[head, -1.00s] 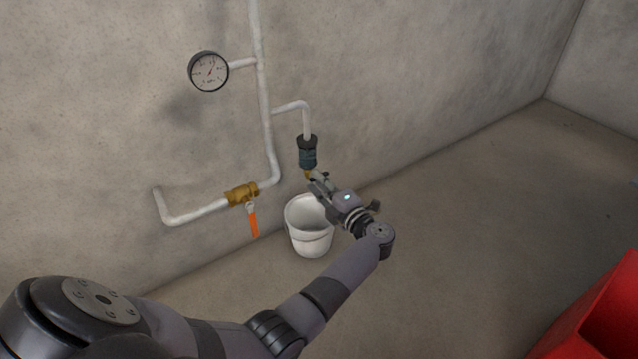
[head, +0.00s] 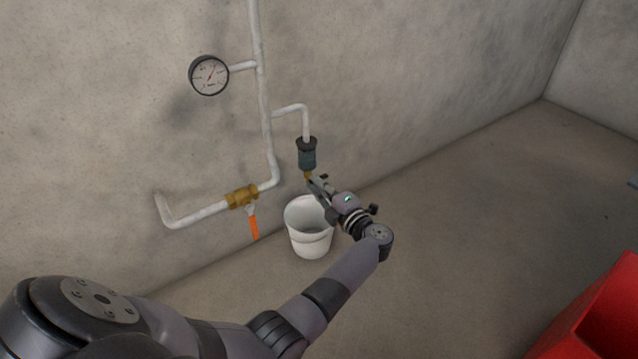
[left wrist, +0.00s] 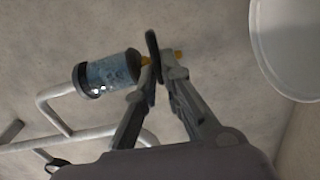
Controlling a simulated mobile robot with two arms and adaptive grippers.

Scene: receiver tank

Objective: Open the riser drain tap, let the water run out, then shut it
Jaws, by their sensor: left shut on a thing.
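The riser drain tap (head: 307,175) is a small brass fitting under the dark cylindrical bowl (head: 307,155) on the pipe branch. In the left wrist view its brass end (left wrist: 178,54) shows beyond the fingertips, with the bowl (left wrist: 107,72) to the left. My left gripper (head: 316,182) reaches the tap from the lower right. Its fingers (left wrist: 163,68) are shut on the tap, which they partly hide. A white bucket (head: 310,242) stands on the floor below; no water stream can be made out. My right gripper is out of view.
A pressure gauge (head: 209,75) is at upper left on the white riser pipe (head: 264,110). A brass valve (head: 241,196) with an orange lever (head: 254,228) sits left of the bucket. A red object (head: 597,315) is at lower right.

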